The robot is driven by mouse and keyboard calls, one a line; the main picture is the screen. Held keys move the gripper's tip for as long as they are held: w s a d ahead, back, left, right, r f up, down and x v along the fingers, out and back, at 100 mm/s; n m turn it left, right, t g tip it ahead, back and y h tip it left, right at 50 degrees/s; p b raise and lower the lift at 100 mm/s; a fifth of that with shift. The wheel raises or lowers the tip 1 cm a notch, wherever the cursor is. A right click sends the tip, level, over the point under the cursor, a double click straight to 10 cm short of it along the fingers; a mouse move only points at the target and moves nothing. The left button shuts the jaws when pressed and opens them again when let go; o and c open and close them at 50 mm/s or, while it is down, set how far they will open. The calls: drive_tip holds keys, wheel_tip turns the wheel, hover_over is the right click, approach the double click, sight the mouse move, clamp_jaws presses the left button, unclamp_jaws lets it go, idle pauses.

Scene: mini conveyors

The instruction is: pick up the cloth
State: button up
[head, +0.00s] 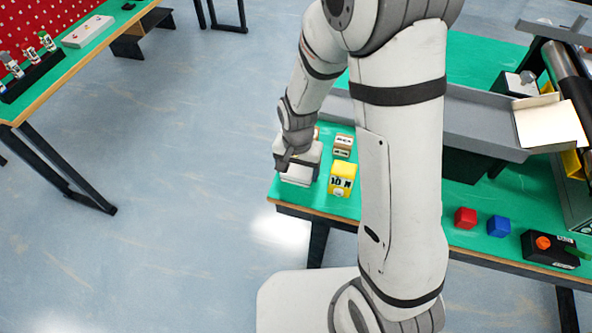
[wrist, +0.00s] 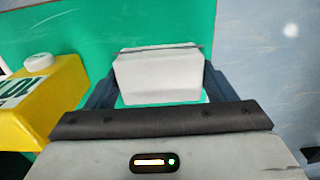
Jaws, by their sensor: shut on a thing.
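A pale, block-shaped bundle, which I take to be the cloth (wrist: 160,78), sits between my dark fingers in the wrist view. My gripper (wrist: 155,85) is shut on it, with one finger along each side. In the head view, my gripper (head: 296,172) is low over the green table's near left corner. There the cloth is mostly hidden by my gripper. I cannot tell whether it touches the table top.
A yellow container (head: 342,179) stands close to the right of my gripper; it also shows in the wrist view (wrist: 45,97). A small labelled box (head: 343,145) is behind it. A red cube (head: 465,218) and a blue cube (head: 498,226) lie farther right. The grey conveyor (head: 480,120) runs behind.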

sight(297, 169)
wheel_tip(297, 169, up, 10)
drive_tip(key=shift+r, duration=0.1)
drive_tip(key=o, duration=0.5)
drive_tip(key=c, duration=0.4)
